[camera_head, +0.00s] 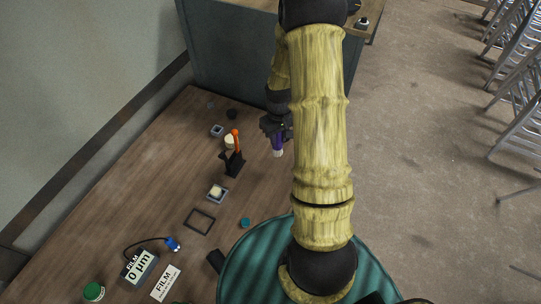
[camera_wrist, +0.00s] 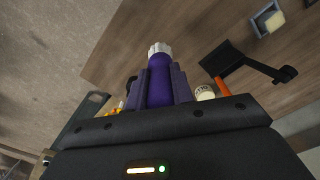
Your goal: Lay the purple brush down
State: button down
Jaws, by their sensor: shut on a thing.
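The purple brush (camera_head: 278,143) has a purple body and a pale end. My gripper (camera_head: 276,127) is shut on it and holds it near the right edge of the wooden table (camera_head: 178,189), with the pale end pointing down in the head view. In the wrist view the brush (camera_wrist: 160,82) stands between the two dark fingers of my gripper (camera_wrist: 161,88), its white end farthest out. The part inside the gripper is hidden. I cannot tell its exact height above the table.
A black stand (camera_head: 233,163) with an orange-handled tool (camera_head: 236,138) is left of the gripper. Bare table lies between stand and brush.

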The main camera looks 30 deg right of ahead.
aim_at(278, 146)
jog(key=shift+w+d+r, duration=0.1)
jog(key=shift+w, duration=0.25)
jog(key=shift+s, duration=0.1)
jog(key=shift+s+r, duration=0.1)
jog(key=shift+f+p, duration=1)
jog(key=shift+f, duration=1.95)
jog(key=shift+f+p, duration=0.75)
jog(key=shift+f, duration=1.35)
